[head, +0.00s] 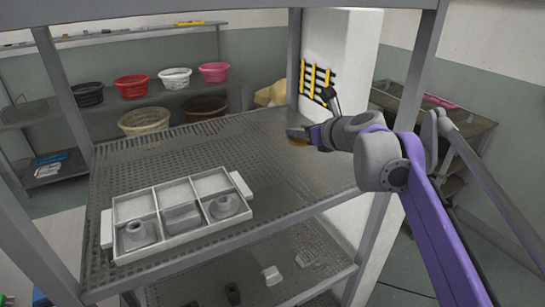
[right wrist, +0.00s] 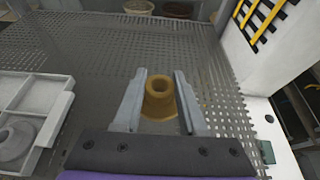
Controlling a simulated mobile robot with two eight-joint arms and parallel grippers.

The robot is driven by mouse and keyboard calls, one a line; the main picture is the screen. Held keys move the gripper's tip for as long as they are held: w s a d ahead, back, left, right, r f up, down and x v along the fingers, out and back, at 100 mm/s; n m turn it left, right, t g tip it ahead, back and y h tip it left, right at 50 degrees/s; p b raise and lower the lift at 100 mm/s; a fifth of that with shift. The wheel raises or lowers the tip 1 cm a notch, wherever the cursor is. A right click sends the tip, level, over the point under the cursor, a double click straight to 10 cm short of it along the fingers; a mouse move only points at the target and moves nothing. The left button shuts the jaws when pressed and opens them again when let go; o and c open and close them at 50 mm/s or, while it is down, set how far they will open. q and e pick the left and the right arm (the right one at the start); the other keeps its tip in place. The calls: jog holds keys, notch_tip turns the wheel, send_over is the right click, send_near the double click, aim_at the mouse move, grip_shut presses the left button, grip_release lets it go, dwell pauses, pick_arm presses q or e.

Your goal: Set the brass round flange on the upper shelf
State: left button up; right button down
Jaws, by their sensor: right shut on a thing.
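The brass round flange (right wrist: 160,100) sits between the two fingers of my right gripper (right wrist: 159,103) in the right wrist view, its round hole facing up. In the head view a small brassy edge of the flange (head: 299,141) shows under my right gripper (head: 298,132). The gripper is shut on the flange, over the right part of the perforated upper shelf (head: 270,165). I cannot tell whether the flange touches the shelf or hangs just above it. My left gripper is not in view.
A white divided tray (head: 245,187) with several grey parts stands on the shelf's left front; it also shows in the right wrist view (right wrist: 62,105). A white pillar (head: 345,55) and shelf posts bound the right side. A lower shelf (head: 300,250) holds small parts. The shelf's middle is clear.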

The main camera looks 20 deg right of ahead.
send_over(298, 169)
notch_tip(298, 169, down, 4)
jog(key=shift+s+f, duration=0.1)
jog(key=shift+f, duration=0.05)
jog(key=shift+d+f+b, duration=0.1)
jog(key=shift+f+b, duration=0.2)
jog(key=shift+f, duration=1.9)
jog(key=shift+c, duration=2.3)
grip_release()
jog(key=shift+f, duration=0.1)
jog(key=shift+r, duration=0.2)
jog(key=v, duration=1.2)
